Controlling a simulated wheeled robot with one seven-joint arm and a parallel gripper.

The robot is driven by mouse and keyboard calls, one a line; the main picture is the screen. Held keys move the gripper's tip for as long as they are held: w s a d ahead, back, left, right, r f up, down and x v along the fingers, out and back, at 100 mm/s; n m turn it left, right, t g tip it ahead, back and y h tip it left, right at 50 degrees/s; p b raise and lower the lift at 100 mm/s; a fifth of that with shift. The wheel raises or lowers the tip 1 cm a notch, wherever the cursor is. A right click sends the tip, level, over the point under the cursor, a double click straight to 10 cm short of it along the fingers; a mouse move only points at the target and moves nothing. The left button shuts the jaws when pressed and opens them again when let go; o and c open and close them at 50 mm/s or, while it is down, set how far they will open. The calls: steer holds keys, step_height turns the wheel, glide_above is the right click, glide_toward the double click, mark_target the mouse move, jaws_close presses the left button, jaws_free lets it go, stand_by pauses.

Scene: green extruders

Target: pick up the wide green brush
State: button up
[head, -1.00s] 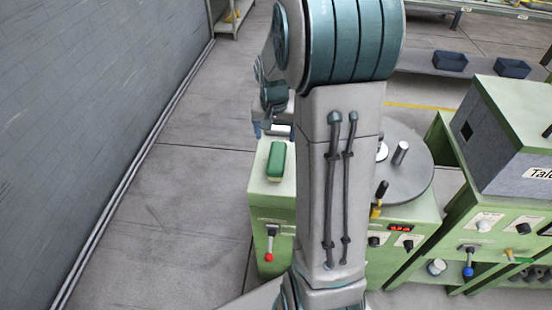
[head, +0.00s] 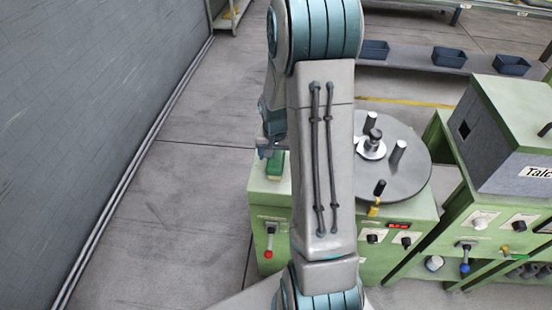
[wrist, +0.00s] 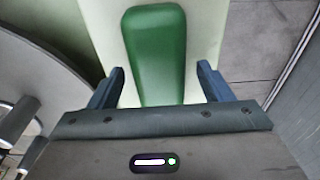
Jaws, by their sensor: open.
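The wide green brush (head: 276,164) lies on the pale green top of a machine, left of my arm in the head view. In the wrist view the brush (wrist: 156,52) is a long rounded green block, running away from my gripper. My gripper (wrist: 161,82) is open, with one dark blue finger on each side of the brush's near end and a gap on both sides. The near end reaches down toward the palm edge. In the head view my gripper (head: 267,148) is at the far end of the brush and partly covers it. The height between fingers and brush is hard to tell.
A round grey turntable (head: 410,165) with upright posts stands right of my arm. A green machine with a Talc label (head: 535,171) is farther right. Dark blue bins (head: 448,57) sit on a shelf behind. A grey wall (head: 85,120) is at left, with clear floor before it.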

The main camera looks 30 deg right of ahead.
mark_target(276, 152)
steer(key=c, duration=1.1)
steer(key=shift+r, duration=0.15)
steer(key=shift+r, duration=0.6)
step_height(276, 152, up, 2)
steer(key=shift+r+b, duration=0.2)
steer(key=shift+b, duration=0.2)
steer(key=s+d+r, duration=0.1)
steer(key=d+r, duration=0.1)
steer(key=d, duration=0.1)
steer(key=s+d+r+b, duration=0.1)
steer(key=s+d+r, duration=0.1)
steer(key=d, duration=0.2)
steer(key=s+d+r, duration=0.2)
steer(key=d+r, duration=0.1)
steer(key=shift+s+d+r+b, duration=0.1)
steer(key=shift+d+b, duration=0.15)
steer(key=shift+b, duration=0.05)
